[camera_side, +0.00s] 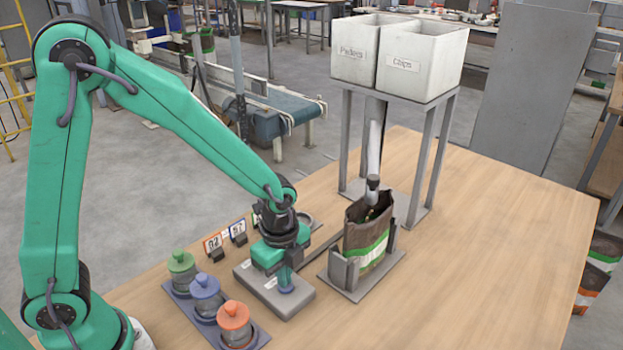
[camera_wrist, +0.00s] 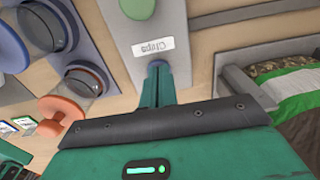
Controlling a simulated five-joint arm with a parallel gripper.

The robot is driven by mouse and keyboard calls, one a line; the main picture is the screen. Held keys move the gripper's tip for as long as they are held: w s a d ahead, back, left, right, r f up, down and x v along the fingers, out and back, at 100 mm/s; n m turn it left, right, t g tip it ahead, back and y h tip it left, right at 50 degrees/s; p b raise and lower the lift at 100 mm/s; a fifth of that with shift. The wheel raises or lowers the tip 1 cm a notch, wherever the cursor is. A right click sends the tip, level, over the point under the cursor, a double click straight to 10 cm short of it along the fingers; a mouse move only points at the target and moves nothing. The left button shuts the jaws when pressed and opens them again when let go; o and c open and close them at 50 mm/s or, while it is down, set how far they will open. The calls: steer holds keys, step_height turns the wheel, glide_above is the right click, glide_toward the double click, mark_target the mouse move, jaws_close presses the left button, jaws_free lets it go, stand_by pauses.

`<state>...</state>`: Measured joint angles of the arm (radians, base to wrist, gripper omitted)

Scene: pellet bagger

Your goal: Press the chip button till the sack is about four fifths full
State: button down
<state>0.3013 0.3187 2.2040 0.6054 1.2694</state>
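The button box (camera_side: 297,302) is a grey slab on the table. My gripper (camera_side: 285,279) is over its near end with the fingers shut and empty. In the wrist view the fingertips (camera_wrist: 158,82) are at the blue button (camera_wrist: 158,65), beside the "Chips" label (camera_wrist: 153,47). They seem to touch it; whether it is pushed down I cannot tell. The brown sack (camera_side: 367,238) with a green and white band stands upright in a grey holder (camera_side: 345,284) under the spout (camera_side: 373,186). Some bits show at its mouth; the fill level is unclear. The sack also shows in the wrist view (camera_wrist: 302,98).
Several lidded jars, including an orange one (camera_side: 234,317), stand left of the box. Small cards (camera_side: 213,245) stand behind. The table's right side is clear.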

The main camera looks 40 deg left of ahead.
steer(key=shift+s+f, duration=0.1)
steer(key=shift+s, duration=0.1)
step_height(320, 180, up, 14)
steer(key=a, duration=0.1)
steer(key=shift+w, duration=0.25)
stand_by(0.6)
steer(key=s+a+r+n+t, duration=0.5)
steer(key=s+a+n, duration=0.4)
steer(key=n, duration=0.9)
steer(key=shift+s+a+r, duration=0.3)
steer(key=shift+s+r, duration=0.6)
steer(key=shift+s, duration=0.55)
